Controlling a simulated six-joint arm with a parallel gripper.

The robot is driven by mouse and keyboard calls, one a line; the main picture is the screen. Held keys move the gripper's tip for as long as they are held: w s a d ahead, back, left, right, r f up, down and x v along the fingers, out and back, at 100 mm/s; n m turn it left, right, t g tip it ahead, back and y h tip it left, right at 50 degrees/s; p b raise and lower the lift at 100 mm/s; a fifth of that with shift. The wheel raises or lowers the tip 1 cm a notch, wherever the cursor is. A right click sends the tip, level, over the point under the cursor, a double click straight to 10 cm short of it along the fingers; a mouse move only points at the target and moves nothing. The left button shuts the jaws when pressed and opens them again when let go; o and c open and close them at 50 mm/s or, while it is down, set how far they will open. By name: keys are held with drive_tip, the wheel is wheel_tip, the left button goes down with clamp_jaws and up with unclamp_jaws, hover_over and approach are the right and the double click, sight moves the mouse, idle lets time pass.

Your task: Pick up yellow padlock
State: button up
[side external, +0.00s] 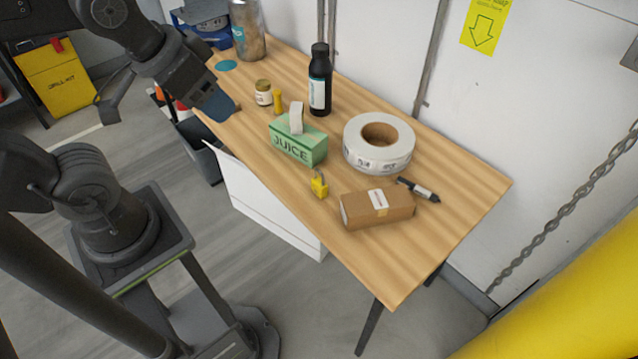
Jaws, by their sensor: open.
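The yellow padlock (320,186) stands near the front edge of the wooden table (440,240), with its grey shackle up. It is in front of the green juice carton and to the left of the brown box. My gripper (165,109) is at the upper left, by the table's left edge. It is open, well apart from the padlock, and I see nothing held between its fingers.
A green juice carton (298,145), a brown box (377,209), a large tape roll (379,143) and a black marker (419,190) surround the padlock. A black bottle (320,80) and a small jar (263,92) stand farther back. The table's right end is clear.

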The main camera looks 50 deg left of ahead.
drive_tip(key=shift+c, duration=0.5)
drive_tip(key=shift+w, duration=0.1)
